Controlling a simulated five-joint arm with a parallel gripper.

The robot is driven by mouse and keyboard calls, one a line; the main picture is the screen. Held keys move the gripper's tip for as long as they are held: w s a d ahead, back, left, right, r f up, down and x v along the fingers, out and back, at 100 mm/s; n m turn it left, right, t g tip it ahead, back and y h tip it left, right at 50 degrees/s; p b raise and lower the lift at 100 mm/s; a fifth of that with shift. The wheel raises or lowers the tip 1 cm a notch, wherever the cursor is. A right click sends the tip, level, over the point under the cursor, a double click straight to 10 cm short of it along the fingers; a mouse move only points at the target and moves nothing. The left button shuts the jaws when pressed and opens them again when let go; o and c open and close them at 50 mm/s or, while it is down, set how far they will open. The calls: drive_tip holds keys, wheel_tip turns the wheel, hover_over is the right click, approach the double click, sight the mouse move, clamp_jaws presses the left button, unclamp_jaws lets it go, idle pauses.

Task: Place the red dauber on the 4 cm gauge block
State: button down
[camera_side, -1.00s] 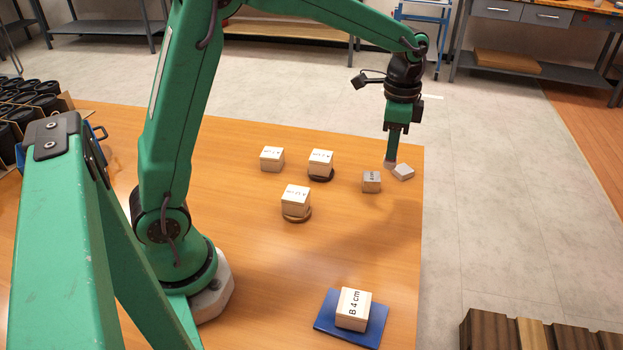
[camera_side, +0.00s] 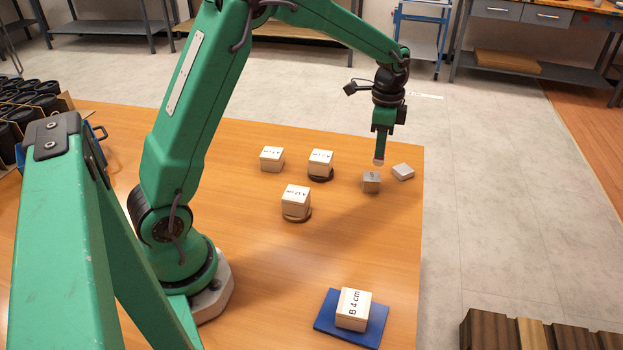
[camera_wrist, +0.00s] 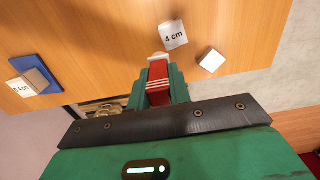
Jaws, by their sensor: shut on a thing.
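My gripper (camera_side: 380,150) is shut on the red dauber (camera_wrist: 159,75), which has white bands and a pale tip; the tip (camera_side: 378,161) also shows in the side view. The dauber points down and is held above the table near its right edge. A small block labelled "4 cm" in the wrist view (camera_wrist: 173,37) stands just beyond the tip; it seems to be the grey-topped block (camera_side: 371,183) in the side view. The dauber appears apart from it. Another block labelled "B 4 cm" (camera_side: 352,311) sits on a blue mat (camera_side: 328,324) at the front.
A pale, unlabelled block (camera_side: 403,172) lies close to the right of the small labelled block. Three other labelled blocks (camera_side: 271,159) (camera_side: 320,163) (camera_side: 296,201) stand to the left, two on round discs. The table between them and the blue mat is clear.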

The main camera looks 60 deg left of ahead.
drive_tip(key=shift+w+a+f, duration=0.3)
drive_tip(key=shift+a+f, duration=0.2)
drive_tip(key=shift+a, duration=0.25)
drive_tip(key=shift+w+a+f, duration=0.3)
drive_tip(key=shift+a+f, duration=0.15)
drive_tip(key=shift+a, duration=0.25)
drive_tip(key=shift+f, duration=2)
drive_tip(key=shift+f, duration=0.1)
drive_tip(key=c, duration=1.3)
unclamp_jaws()
wheel_tip(320, 180, up, 12)
